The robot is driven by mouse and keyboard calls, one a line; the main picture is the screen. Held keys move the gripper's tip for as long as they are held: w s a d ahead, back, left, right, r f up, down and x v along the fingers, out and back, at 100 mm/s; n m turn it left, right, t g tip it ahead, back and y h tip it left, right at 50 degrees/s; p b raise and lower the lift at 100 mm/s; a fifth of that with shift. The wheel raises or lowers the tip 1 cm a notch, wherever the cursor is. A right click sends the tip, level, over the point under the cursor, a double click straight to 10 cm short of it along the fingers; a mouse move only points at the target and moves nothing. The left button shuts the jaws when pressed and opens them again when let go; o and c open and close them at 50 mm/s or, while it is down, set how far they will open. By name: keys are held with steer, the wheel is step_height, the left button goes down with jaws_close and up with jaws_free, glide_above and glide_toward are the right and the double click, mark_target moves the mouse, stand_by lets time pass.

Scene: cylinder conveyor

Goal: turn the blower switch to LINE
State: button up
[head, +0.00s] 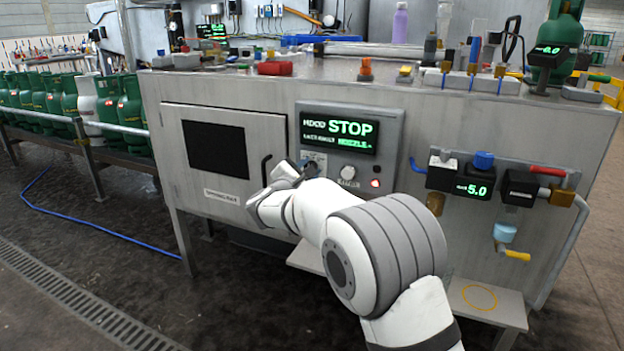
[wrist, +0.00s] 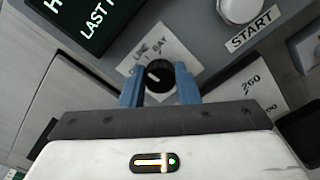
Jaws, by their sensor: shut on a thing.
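The blower switch (wrist: 160,76) is a small black round knob with a white mark on a white label plate. In the wrist view LINE is printed to the knob's upper left and BAY to its upper right. The white mark slants toward the knob's left and upper left. My gripper (wrist: 159,84) is shut on the knob, one blue finger on each side. In the head view my gripper (head: 298,172) is at the panel, below the display, and my arm hides most of the switch.
The display (head: 340,130) above reads STOP in green. A white START button (wrist: 241,8) is up and right of the switch; it shows in the head view (head: 348,172) too. A lit red button (head: 375,183) and a black door handle (head: 266,170) are close by.

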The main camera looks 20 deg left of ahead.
steer(key=shift+d+m, duration=0.1)
steer(key=shift+m, duration=0.4)
steer(key=o, duration=1)
steer(key=shift+s, duration=0.1)
steer(key=s, duration=0.2)
steer(key=s+p, duration=0.1)
steer(key=s, duration=0.2)
steer(key=s+p, duration=0.1)
steer(key=s, duration=0.1)
steer(key=shift+s+a, duration=0.3)
steer(key=shift+a, duration=0.1)
steer(key=shift+d, duration=0.15)
